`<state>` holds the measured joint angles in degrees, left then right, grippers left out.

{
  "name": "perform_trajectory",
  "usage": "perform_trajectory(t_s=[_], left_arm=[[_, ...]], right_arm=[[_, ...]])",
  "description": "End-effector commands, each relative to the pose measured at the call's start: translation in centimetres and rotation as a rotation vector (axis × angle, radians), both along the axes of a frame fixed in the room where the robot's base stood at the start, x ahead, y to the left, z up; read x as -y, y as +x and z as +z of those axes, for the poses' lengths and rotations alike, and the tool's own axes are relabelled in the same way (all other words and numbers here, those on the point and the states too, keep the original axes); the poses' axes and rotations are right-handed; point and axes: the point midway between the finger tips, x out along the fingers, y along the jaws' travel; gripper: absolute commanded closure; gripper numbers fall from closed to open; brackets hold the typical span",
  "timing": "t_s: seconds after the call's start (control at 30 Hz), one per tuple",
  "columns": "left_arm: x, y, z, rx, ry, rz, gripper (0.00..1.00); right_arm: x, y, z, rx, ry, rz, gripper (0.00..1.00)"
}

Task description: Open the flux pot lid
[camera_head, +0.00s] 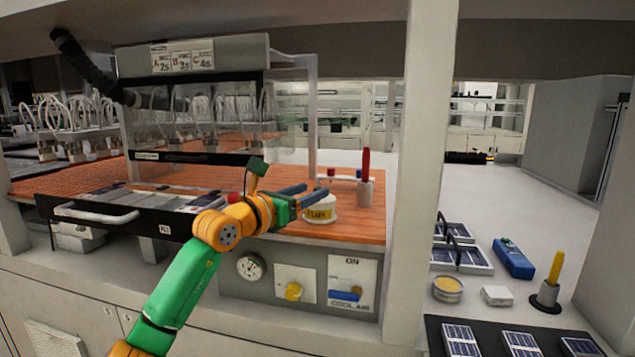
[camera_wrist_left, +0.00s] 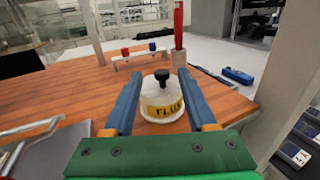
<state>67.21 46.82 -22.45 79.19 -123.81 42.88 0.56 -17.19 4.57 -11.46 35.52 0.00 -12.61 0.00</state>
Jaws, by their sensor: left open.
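The flux pot (camera_head: 320,209) is a small white round pot with a yellow FLUX label, standing on the orange-brown wooden top. In the left wrist view the flux pot (camera_wrist_left: 162,107) shows its domed white lid (camera_wrist_left: 161,87) with a black knob (camera_wrist_left: 162,76); the lid sits on the pot. My left gripper (camera_head: 304,193) is open, its blue fingers pointing at the pot. In the left wrist view the left gripper (camera_wrist_left: 158,92) has one finger on each side of the pot, with gaps visible; contact cannot be told. My right gripper is not in view.
A red-handled tool in a holder (camera_head: 365,180) and a small rack (camera_head: 340,176) stand behind the pot. A drawer with a handle (camera_head: 97,214) is at left. A white post (camera_head: 422,180) stands at right. Wood beside the pot is clear.

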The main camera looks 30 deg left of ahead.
Motion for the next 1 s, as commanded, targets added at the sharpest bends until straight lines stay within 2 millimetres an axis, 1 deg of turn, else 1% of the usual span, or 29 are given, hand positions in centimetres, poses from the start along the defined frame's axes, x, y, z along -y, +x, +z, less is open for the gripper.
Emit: perform_trajectory(t_s=[0.03,0.2,0.33,0.57,0.67,0.7,0.77,0.8,1.0], left_arm=[[0.3,0.9,0.6,-0.004,-0.002,-0.002,0.43],[0.5,2.7,0.3,-0.001,-0.001,-0.002,0.43],[0.6,3.3,0.1,-0.002,0.001,-0.001,0.43],[0.6,3.3,0.0,-0.001,0.002,-0.001,0.43],[0.6,3.3,0.0,-0.001,0.002,-0.001,0.68],[0.6,3.3,0.0,-0.001,0.002,-0.001,0.78],[0.6,3.3,0.0,-0.001,0.001,-0.001,0.94],[0.6,3.3,0.0,-0.001,0.001,-0.001,1.00],[0.6,3.3,0.0,-0.001,0.001,-0.001,1.00]], right_arm=[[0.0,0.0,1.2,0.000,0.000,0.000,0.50],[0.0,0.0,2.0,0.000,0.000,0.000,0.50],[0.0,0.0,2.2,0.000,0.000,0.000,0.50],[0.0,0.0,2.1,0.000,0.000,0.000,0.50],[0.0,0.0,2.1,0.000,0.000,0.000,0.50],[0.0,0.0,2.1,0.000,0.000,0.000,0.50],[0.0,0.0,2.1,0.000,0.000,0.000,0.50],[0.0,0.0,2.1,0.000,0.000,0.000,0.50],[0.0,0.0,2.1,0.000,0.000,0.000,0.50]])
